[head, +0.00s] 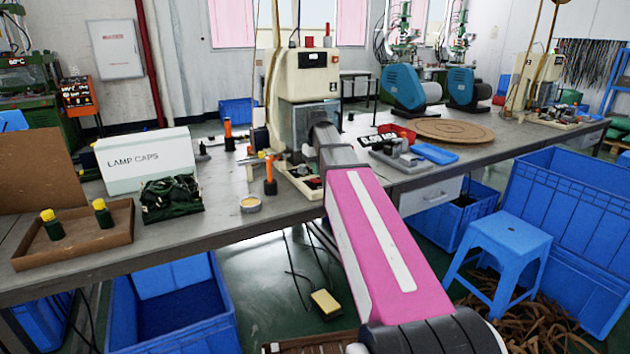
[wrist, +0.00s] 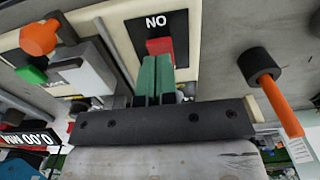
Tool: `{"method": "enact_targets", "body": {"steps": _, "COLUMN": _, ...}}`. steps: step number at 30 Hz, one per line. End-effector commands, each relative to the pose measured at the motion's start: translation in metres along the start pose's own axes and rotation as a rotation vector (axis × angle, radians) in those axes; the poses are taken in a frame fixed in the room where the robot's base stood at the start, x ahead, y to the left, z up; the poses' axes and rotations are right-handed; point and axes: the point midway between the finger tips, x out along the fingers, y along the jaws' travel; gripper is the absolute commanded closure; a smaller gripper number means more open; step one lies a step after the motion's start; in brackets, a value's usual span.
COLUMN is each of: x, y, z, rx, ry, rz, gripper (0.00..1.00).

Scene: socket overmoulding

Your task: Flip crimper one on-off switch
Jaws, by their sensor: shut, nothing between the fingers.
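The crimper (head: 306,75), a beige bench machine, stands on the workbench behind my arm in the head view. Its switch (wrist: 160,46) shows in the wrist view as a red block on a black plate (wrist: 179,23); the lettering on the plate reads "NO" in this picture, perhaps ON turned over. My gripper (wrist: 157,62) has green fingers pressed together with nothing between them. Their tips lie right at the lower edge of the red switch and overlap it in the picture. I cannot tell if they touch it. In the head view my arm hides the fingers and switch.
An orange-handled tool (wrist: 272,90) stands right of my fingers in the wrist view. An orange knob (wrist: 38,38) and a grey block (wrist: 85,68) are at left. The workbench (head: 225,208) also holds a lamp caps box (head: 150,160) and a round wooden board (head: 452,130).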

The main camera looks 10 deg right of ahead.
Motion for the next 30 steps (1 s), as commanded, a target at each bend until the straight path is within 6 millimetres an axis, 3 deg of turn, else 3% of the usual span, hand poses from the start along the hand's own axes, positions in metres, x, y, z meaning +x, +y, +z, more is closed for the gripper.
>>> {"method": "enact_targets", "body": {"steps": 30, "x": 0.0097, "y": 0.0, "z": 0.0, "rx": 0.0, "ry": 0.0, "rz": 0.0, "gripper": 1.0}}
